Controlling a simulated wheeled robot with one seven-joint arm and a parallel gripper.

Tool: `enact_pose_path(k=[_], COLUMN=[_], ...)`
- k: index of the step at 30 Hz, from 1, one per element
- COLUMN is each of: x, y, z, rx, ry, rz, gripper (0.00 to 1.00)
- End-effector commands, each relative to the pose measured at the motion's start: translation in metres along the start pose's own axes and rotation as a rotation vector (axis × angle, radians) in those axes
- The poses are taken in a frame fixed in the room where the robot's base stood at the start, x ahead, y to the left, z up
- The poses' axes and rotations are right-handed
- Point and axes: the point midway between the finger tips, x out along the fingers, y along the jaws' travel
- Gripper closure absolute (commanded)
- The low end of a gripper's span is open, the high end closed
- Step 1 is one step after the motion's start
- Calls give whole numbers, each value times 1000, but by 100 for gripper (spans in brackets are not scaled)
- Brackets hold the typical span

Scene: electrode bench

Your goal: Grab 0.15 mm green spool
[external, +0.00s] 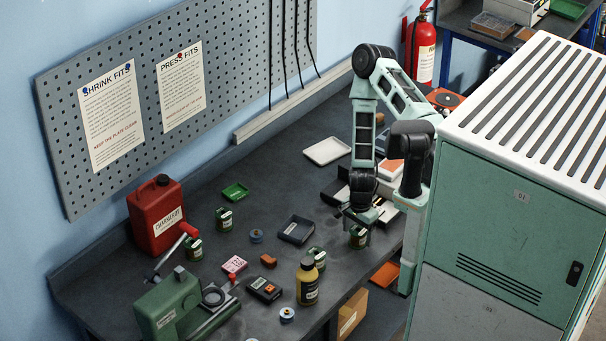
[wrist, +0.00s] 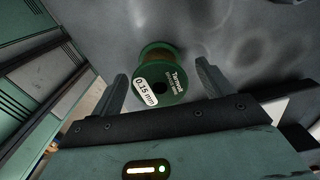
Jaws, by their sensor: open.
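The green spool marked "0.15 mm" (wrist: 172,80) stands on the bench in the wrist view, its white label facing me. My gripper (wrist: 161,72) is open, one finger on each side of it, with a gap to both. How far down the fingers reach beside it I cannot tell. In the external view my gripper (external: 361,224) points down over a green spool (external: 358,241) near the bench's front edge and partly covers it. Similar green spools stand further left (external: 224,220), (external: 194,250) and nearer the bottle (external: 318,257); their sizes are unreadable.
A yellow bottle (external: 307,283), a dark tray (external: 296,230) and a black meter-like box (external: 264,289) stand left of my gripper. A white tray (external: 326,151) lies behind. Boxes (external: 386,170) crowd close behind my wrist. A green cabinet (external: 510,225) stands to the right.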

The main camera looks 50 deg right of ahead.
Motion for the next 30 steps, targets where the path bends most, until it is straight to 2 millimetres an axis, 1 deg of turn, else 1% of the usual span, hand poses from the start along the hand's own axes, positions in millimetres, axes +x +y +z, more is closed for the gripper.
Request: enact_pose_path(k=[1,3,10,11,12,14,15,17,18,26,30], x=[11,14,12,12,12,12,12,12,12,11,6], y=[0,0,0,0,0,0,0,0,0,0,-1], z=[0,0,0,0,0,0,0,0,0,0,0], rx=[0,0,-1,-1,-1,-1,-1,-1,-1,-1,-2], ry=[-1,-1,-1,-1,-1,-1,-1,-1,-1,-1,0], rz=[1,0,0,0,0,0,-1,-1,-1,-1,-3], gripper=[21,21,21,29,40,57,68,85,88,88,88])
